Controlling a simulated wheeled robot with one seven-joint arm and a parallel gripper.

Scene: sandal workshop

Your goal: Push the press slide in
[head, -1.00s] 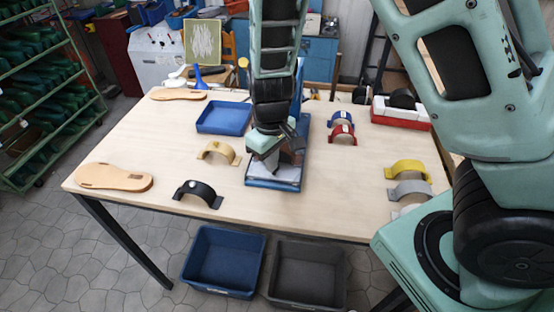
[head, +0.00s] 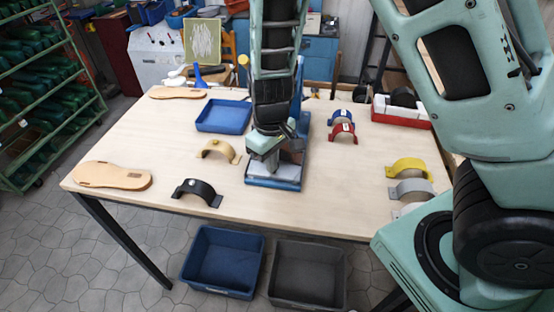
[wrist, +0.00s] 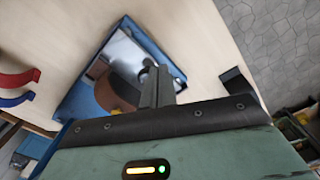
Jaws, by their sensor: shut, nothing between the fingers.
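The press (head: 273,184) stands near the middle of the table, with a blue base and back column. My arm hides much of it in the head view. Its pale metal slide (head: 288,172) lies over the base. In the wrist view the blue press frame (wrist: 77,100) surrounds the shiny slide plate (wrist: 122,52), with a brown curved piece (wrist: 117,92) at the plate. My gripper (head: 264,160) is shut and empty, low over the front of the press. Its fingers (wrist: 152,72) appear close to the slide's small knob; I cannot tell whether they touch.
A blue tray (head: 223,117) lies left of the press. Red and blue straps (head: 342,132) stand to the right. A yellow strap (head: 409,168) is near the right edge.

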